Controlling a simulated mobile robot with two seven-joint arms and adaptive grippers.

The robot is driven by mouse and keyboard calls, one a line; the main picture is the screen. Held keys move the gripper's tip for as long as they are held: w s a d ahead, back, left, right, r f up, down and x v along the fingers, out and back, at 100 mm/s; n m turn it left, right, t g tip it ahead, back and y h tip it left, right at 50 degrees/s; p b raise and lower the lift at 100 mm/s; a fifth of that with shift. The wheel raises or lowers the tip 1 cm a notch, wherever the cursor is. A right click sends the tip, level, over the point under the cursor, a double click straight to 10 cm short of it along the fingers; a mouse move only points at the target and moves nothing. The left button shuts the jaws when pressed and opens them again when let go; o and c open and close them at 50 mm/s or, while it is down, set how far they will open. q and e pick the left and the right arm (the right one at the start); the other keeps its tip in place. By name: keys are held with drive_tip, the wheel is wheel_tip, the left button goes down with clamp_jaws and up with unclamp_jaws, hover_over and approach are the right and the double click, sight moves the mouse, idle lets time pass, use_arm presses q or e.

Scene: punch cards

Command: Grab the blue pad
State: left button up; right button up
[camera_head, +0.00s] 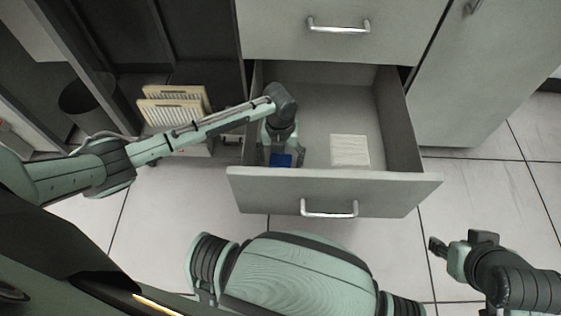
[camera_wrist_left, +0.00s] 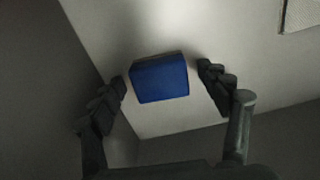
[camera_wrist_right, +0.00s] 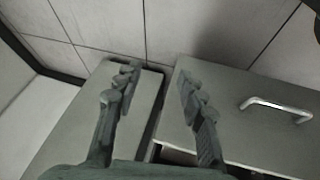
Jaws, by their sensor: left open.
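The blue pad (camera_head: 281,160) lies on the floor of the open drawer (camera_head: 400,181), at its left side near the front panel. In the left wrist view the blue pad (camera_wrist_left: 160,78) sits between and slightly beyond my left gripper's spread fingers. My left gripper (camera_head: 283,155) reaches down into the drawer over the pad, and its fingers (camera_wrist_left: 165,82) are open on either side without visible contact. My right gripper (camera_head: 440,250) is outside the drawer at the lower right of the head view. In the right wrist view its fingers (camera_wrist_right: 155,82) are apart with nothing between them.
A white pad or stack of cards (camera_head: 350,150) lies in the drawer to the right of the blue pad. Beige card holders (camera_head: 172,107) stand left of the drawer, beneath my left arm. A closed drawer (camera_head: 340,45) is above.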

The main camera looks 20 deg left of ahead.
use_arm(q)
drive_tip(key=c, duration=1.2)
drive_tip(key=shift+r, duration=0.1)
drive_tip(key=shift+c, duration=0.2)
